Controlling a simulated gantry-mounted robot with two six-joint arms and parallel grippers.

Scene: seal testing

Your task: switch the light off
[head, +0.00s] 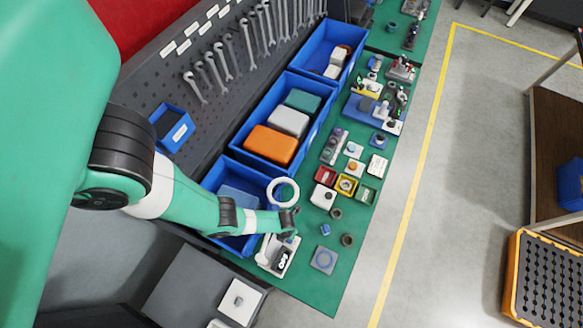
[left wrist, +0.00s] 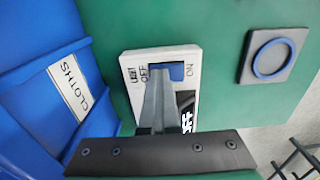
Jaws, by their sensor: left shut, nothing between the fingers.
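The light switch is a white panel (left wrist: 133,62) with a blue rocker (left wrist: 175,71), marked OFF on the left and ON on the right. In the head view the white panel (head: 264,256) lies at the near end of the green bench. My left gripper (left wrist: 157,82) is shut and empty, its fingertips over the OFF side of the rocker and hiding part of it. I cannot tell whether they touch it. In the head view the left gripper (head: 290,235) is small and at the panel. A white ring (head: 283,179) stands just beyond my left wrist; whether it is lit is unclear.
A blue bin (left wrist: 35,50) labelled CLOTHS stands close left of the panel. A grey square with a blue ring (left wrist: 272,57) lies to the right, and also shows in the head view (head: 324,260). Several small parts and blue bins (head: 268,165) fill the bench farther back.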

